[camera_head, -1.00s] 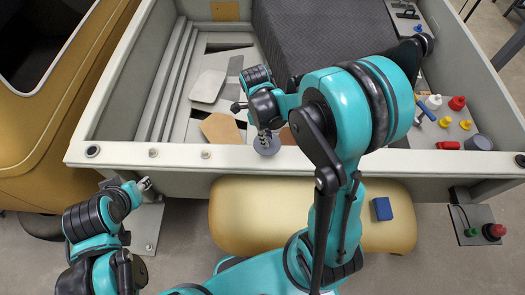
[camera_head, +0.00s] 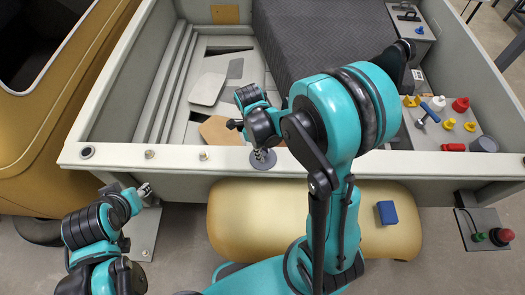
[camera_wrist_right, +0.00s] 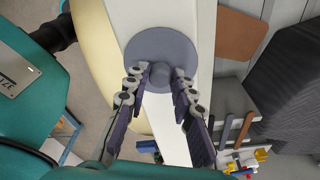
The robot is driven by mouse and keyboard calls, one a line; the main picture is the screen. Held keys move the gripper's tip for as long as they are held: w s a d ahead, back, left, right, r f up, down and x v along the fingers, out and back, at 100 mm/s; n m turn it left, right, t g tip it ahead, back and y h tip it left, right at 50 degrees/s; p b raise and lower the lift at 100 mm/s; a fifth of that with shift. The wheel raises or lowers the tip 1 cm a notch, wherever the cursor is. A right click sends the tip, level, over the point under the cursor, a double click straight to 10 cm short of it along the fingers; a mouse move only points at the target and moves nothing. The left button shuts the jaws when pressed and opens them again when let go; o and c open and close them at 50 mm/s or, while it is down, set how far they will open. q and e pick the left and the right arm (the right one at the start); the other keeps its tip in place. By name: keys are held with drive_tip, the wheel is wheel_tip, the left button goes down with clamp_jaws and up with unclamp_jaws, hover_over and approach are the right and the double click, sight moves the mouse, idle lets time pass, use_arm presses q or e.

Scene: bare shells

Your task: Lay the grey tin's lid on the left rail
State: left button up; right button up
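The grey tin's lid (camera_head: 263,160), a flat disc with a knob, is at the pale near rail (camera_head: 350,163) of the truck bed. In the right wrist view the lid (camera_wrist_right: 162,42) is over the white rail; I cannot tell whether it touches it. My right gripper (camera_head: 260,151) is above the lid. Its fingertips (camera_wrist_right: 161,74) are at both sides of the knob and look closed on it. The grey tin (camera_head: 484,145) stands at the right end of the bed. My left gripper (camera_head: 145,189) is below the rail's left part; its fingers are too small to judge.
Red and yellow knobs and a blue-handled tool (camera_head: 430,112) are near the tin. A dark textured cover (camera_head: 310,45) fills the bed's middle. Bolts (camera_head: 203,155) sit on the rail to the left. A blue box (camera_head: 387,212) lies on the tan fender (camera_head: 245,220).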

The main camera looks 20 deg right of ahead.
drive_tip(key=shift+o, duration=1)
drive_tip(key=shift+r, duration=0.25)
wheel_tip(320, 180, up, 12)
drive_tip(key=w+a+p, duration=0.1)
drive_tip(key=s+r+n+t, duration=0.2)
drive_tip(key=s+n+t, duration=0.1)
drive_tip(key=n, duration=1)
drive_tip(key=s+a+r+n+t+y, duration=0.1)
drive_tip(key=s+n+t, duration=0.3)
drive_tip(key=n, duration=1)
drive_tip(key=shift+r+n+t, duration=0.3)
drive_tip(key=shift+r+t, duration=0.15)
drive_tip(key=shift+t, duration=0.35)
